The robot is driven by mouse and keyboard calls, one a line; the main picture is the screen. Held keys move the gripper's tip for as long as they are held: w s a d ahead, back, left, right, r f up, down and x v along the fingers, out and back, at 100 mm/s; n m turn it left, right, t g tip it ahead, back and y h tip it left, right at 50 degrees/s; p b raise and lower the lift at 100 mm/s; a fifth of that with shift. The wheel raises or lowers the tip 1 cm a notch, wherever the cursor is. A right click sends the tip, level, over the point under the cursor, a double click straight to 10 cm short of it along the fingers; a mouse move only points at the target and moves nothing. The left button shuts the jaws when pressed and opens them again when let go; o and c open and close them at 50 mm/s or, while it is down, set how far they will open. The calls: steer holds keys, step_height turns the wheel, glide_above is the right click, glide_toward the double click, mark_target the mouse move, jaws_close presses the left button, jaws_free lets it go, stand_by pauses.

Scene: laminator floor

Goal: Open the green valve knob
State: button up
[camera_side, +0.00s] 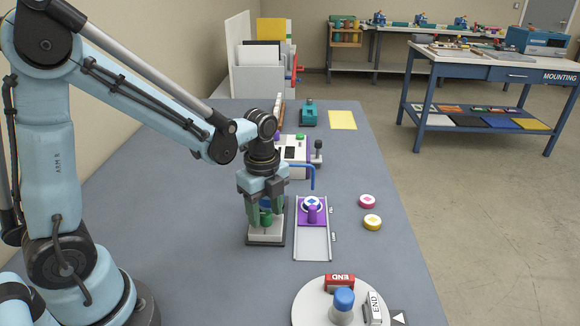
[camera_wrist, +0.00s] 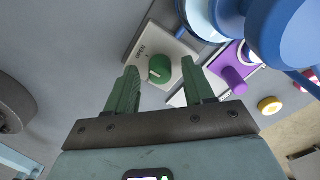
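The green valve knob (camera_wrist: 160,68) sits on a pale plate (camera_wrist: 178,48) with printed lettering that looks like "OPEN". A light mark shows on the knob. In the side view the knob (camera_side: 265,219) stands on a white block (camera_side: 266,239), partly hidden by my fingers. My gripper (camera_wrist: 160,88) is open, pointing down over the block. In the wrist view its green fingers are on either side of the knob, with visible gaps and nothing held. In the side view my gripper (camera_side: 264,222) is around the knob's height; I cannot tell whether a finger touches it.
Right of the block is a rail with a purple slider (camera_side: 312,214). Pink (camera_side: 367,201) and yellow (camera_side: 372,222) buttons lie further right. A round turntable (camera_side: 311,307) with END blocks is in front. A blue bent pipe (camera_side: 313,176) is behind. The table's left side is clear.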

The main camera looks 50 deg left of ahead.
steer(key=shift+r, duration=0.1)
step_height(320, 180, up, 12)
stand_by(0.9)
steer(key=n+t, duration=0.7)
steer(key=n, duration=1.1)
glide_toward(265, 214)
steer(key=r, duration=0.2)
steer(key=d+r, duration=0.1)
steer(key=shift+w, duration=0.3)
